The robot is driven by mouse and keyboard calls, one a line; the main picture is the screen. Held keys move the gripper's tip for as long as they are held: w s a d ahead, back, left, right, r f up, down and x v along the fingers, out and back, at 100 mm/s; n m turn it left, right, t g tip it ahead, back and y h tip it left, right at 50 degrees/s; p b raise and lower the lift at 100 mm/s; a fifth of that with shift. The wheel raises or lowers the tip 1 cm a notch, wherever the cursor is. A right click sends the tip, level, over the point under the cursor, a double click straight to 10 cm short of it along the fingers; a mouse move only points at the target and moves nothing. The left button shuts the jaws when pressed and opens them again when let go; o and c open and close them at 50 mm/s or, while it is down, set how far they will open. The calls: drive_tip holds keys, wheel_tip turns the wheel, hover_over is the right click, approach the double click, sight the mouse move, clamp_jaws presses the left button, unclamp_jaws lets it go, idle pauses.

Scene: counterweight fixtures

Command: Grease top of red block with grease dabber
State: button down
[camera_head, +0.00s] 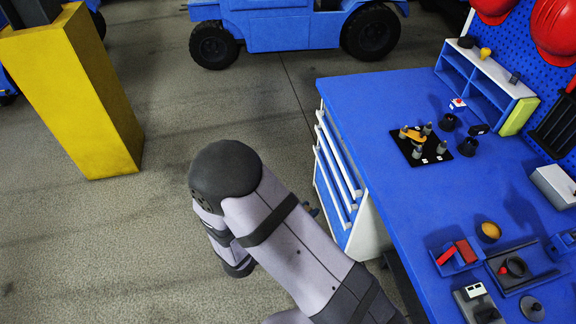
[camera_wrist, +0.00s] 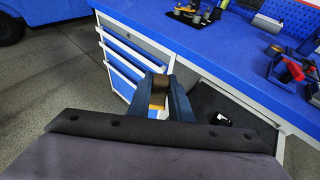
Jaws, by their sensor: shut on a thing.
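My gripper (camera_wrist: 166,97) is shut on a piece with a brown upper part and a yellow lower part (camera_wrist: 158,101), which looks like the grease dabber. The fingers hide much of it. It is held in front of the bench drawers, off the worktop. In the head view my arm hides most of the gripper. Two red pieces lie at a blue tray (camera_head: 458,270) on the right part of the bench: a slim one (camera_head: 446,256) and a blockier one (camera_head: 466,250), which may be the red block. Its top looks plain red, but it is small here.
The blue workbench (camera_head: 385,110) carries a black plate with pegs (camera_head: 417,166), a yellow-orange ball-like thing (camera_head: 489,231), a dark fixture (camera_head: 516,268) and a blue shelf (camera_head: 485,80). A yellow post (camera_head: 75,90) stands left. Mid-bench is clear.

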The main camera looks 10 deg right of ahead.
drive_tip(key=s+d+r+m+g+p, duration=0.1)
drive_tip(key=s+d+m+g, duration=0.4)
drive_tip(key=d, duration=0.8)
drive_tip(key=s+d+r+m+g+y+p, duration=0.1)
drive_tip(key=s+d+r+m+g, duration=0.3)
drive_tip(key=d, duration=0.9)
drive_tip(key=s+d+r+m+g+p, duration=0.2)
drive_tip(key=s+d+m+g, duration=0.6)
drive_tip(key=d, duration=0.5)
drive_tip(key=shift+s+d+r+g+y+p, duration=0.15)
drive_tip(key=shift+r+g+y+p, duration=0.2)
drive_tip(key=shift+g+p, duration=0.3)
drive_tip(key=r, duration=0.2)
drive_tip(key=w+a+r, duration=0.1)
drive_tip(key=shift+m+g+y, duration=0.35)
drive_tip(key=shift+m, duration=0.05)
drive_tip(key=shift+f, duration=0.2)
